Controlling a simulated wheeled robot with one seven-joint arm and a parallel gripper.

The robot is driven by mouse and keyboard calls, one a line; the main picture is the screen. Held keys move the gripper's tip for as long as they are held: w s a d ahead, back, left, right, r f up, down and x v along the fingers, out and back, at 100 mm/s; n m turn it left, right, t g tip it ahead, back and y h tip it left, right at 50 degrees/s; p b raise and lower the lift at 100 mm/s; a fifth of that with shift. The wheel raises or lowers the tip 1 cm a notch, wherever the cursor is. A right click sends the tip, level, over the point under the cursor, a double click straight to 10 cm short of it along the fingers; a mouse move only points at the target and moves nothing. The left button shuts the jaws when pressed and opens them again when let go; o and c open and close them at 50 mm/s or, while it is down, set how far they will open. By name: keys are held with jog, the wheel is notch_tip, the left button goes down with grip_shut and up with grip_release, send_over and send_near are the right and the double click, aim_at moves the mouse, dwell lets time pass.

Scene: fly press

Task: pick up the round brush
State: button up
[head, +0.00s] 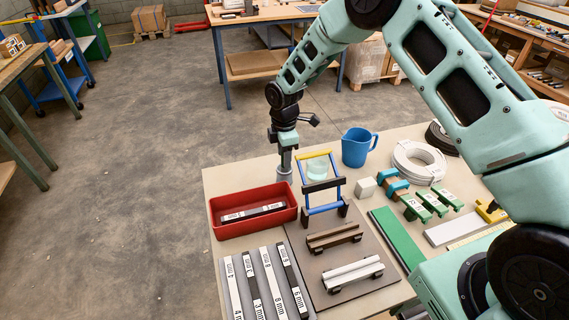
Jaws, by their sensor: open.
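My gripper (284,150) points down at the far left part of the bench, behind the red tray. It is open. Directly below it stands a small grey, roughly cylindrical thing (284,173), partly hidden by the red tray. This may be the round brush or a holder for it; no bristles can be made out. I cannot tell whether the fingers are around its top or just above it. No other thing in view is clearly a round brush.
Near the gripper are the red tray (236,228) with labelled bars, a blue-and-yellow frame (323,209), a pale green translucent cup (318,168) and a blue jug (356,147). White cable (418,163) and green clamps (416,208) lie right. Open floor (130,190) is left.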

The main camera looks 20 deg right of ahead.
grip_shut()
jog(key=shift+r, duration=0.1)
notch_tip(320, 180, up, 10)
jog(key=b, duration=0.2)
jog(key=shift+b, duration=0.3)
